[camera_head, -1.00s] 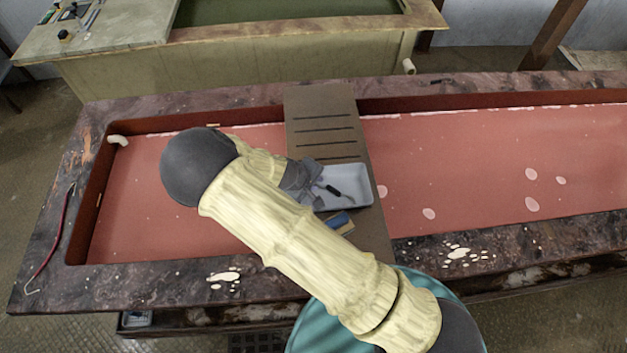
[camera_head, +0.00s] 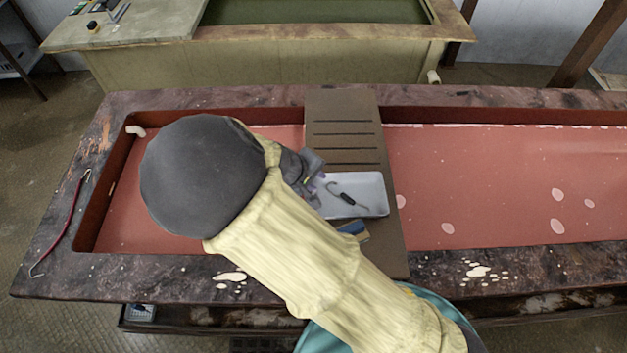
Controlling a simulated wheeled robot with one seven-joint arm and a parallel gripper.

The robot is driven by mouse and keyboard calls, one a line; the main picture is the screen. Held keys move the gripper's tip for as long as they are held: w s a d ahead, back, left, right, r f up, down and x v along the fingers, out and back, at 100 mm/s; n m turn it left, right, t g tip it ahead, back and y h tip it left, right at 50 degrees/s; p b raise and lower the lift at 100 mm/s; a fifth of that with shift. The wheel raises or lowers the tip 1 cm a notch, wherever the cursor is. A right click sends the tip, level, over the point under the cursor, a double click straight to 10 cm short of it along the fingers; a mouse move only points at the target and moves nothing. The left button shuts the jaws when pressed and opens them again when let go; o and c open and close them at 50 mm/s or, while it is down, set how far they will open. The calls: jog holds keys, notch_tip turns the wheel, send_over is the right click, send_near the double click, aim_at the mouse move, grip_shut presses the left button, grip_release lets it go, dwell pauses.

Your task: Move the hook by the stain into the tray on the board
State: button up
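A hook with a black handle (camera_head: 348,199) lies in the white tray (camera_head: 376,211) on the brown slotted board (camera_head: 343,104), which spans the basin. A red-handled hook (camera_head: 63,222) lies on the left ledge. Pale splatter stains mark the front ledge, one left of my arm (camera_head: 231,277) and one at right (camera_head: 478,271). My gripper (camera_head: 316,180) is at the tray's left end, apart from the black-handled hook. Its fingers look spread with nothing seen between them, though my forearm and wrist hide part of it.
A blue-and-tan block (camera_head: 354,231) sits on the board in front of the tray, partly behind my arm. The red basin (camera_head: 480,180) has raised dark stone rims. A white pipe end (camera_head: 135,131) sticks out at its left back corner. Another basin stands behind.

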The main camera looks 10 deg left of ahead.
jog(key=shift+s+a+r, duration=0.1)
jog(key=shift+s+r, duration=0.05)
jog(key=shift+r, duration=0.1)
dwell(0.7)
jog(key=s+d+r+m+g+y, duration=0.1)
jog(key=s+d+r+m, duration=0.1)
jog(key=d, duration=0.7)
jog(key=s+d+r+m+g+y, duration=0.1)
jog(key=d+r+m, duration=0.3)
jog(key=d, duration=0.4)
jog(key=s+d+r+m+g+y, duration=0.1)
jog(key=s+d+r+m, duration=0.2)
jog(key=d, duration=0.6)
jog(key=shift+d+r+m+y, duration=0.3)
jog(key=shift+r+m, duration=0.2)
jog(key=shift+m, duration=0.7)
jog(key=shift+s, duration=0.1)
